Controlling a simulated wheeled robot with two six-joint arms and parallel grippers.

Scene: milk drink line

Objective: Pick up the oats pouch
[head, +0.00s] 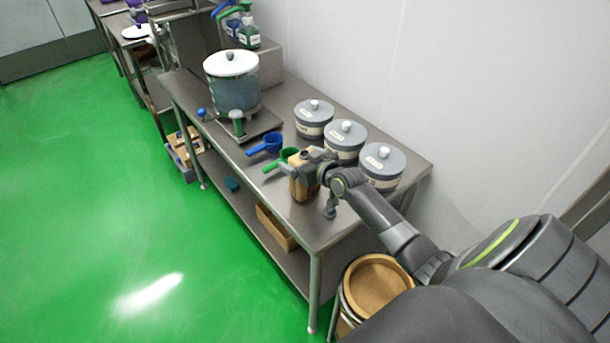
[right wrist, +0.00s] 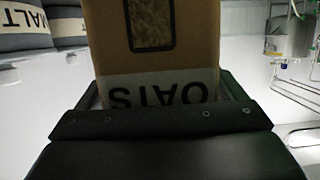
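My left gripper is not in view.
Three grey lidded canisters (head: 345,140) stand behind the pouch. A green scoop (head: 281,161) and a blue scoop (head: 265,145) lie to its left. A large white-lidded pot (head: 232,85) stands further left. A round brown-topped bin (head: 377,284) stands beside the table.

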